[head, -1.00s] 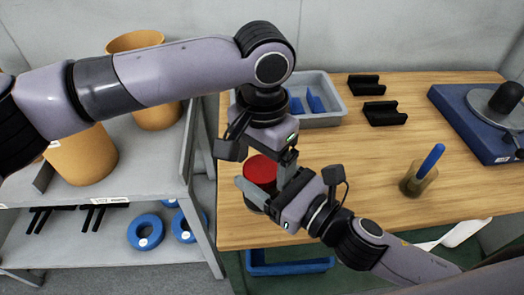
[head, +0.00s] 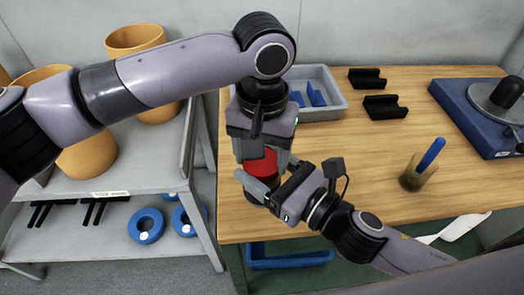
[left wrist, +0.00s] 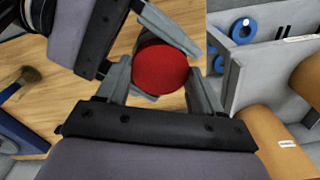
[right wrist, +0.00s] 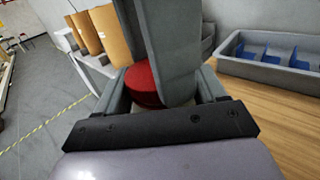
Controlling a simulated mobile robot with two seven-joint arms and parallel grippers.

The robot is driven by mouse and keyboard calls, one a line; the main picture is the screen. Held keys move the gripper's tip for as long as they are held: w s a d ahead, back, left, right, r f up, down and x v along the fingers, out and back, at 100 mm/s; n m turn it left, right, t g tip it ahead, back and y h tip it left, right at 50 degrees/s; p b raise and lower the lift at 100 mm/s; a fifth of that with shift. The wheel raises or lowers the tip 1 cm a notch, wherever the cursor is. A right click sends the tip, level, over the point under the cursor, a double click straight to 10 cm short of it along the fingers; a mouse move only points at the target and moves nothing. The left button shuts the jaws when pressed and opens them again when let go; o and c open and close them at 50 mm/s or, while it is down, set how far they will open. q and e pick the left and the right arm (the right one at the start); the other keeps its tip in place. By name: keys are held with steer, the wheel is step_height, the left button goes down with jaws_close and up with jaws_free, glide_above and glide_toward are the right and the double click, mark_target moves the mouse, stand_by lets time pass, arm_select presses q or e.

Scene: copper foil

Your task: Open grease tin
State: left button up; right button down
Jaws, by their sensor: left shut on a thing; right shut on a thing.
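The grease tin has a red lid (head: 262,162) and stands near the left edge of the wooden table; its dark body is mostly hidden by my grippers. My left gripper (head: 266,152) reaches down from above and is shut on the lid, with its fingers on either side of the red top (left wrist: 160,70) in the left wrist view. My right gripper (head: 264,178) comes in low from the right and is shut on the tin's body. In the right wrist view the red lid (right wrist: 143,84) shows between the fingers, partly covered by my left gripper.
A grey bin (head: 322,112) with blue parts stands behind the tin. Black holders (head: 384,107), a brush in a cup (head: 414,176) and a blue-based device (head: 470,118) are further right. A grey shelf (head: 60,235) with orange pots stands left. The table's middle is clear.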

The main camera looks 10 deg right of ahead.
arm_select(q)
steer(key=o, duration=1.2)
steer(key=shift+c, duration=0.2)
steer(key=shift+r, duration=2.35)
steer(key=shift+c, duration=0.3)
step_height(320, 180, up, 3)
steer(key=m, duration=0.4)
steer(key=shift+f, duration=3.85)
steer(key=c, duration=1.1)
steer(key=n, duration=0.4)
steer(key=shift+s, duration=0.1)
